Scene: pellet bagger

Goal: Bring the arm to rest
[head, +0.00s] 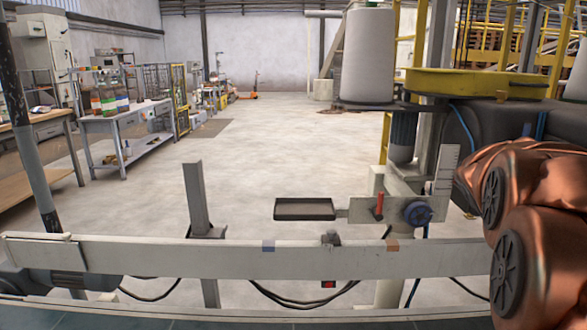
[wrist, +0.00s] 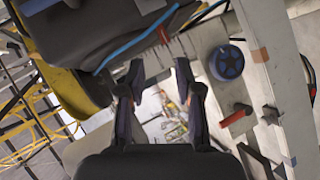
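My gripper (wrist: 158,85) shows in the wrist view with its two dark fingers spread apart and nothing between them. It is not visible in the head view, where only copper-coloured links of my arm (head: 535,225) fill the right edge. In the wrist view the gripper faces the machine, with a blue knob (wrist: 227,63) and a red handle (wrist: 237,115) to the right of the fingers. In the head view the blue knob (head: 418,213) and red lever (head: 379,204) sit on a pale bracket just left of my arm. Whether the fingertips touch anything cannot be told.
A pale horizontal beam (head: 200,259) crosses the front. A small dark tray (head: 304,209) sticks out left of the bracket. A yellow ring (head: 477,84) and a dark housing stand above, close to my arm. Open floor (head: 270,140) lies beyond, with workbenches (head: 125,127) at left.

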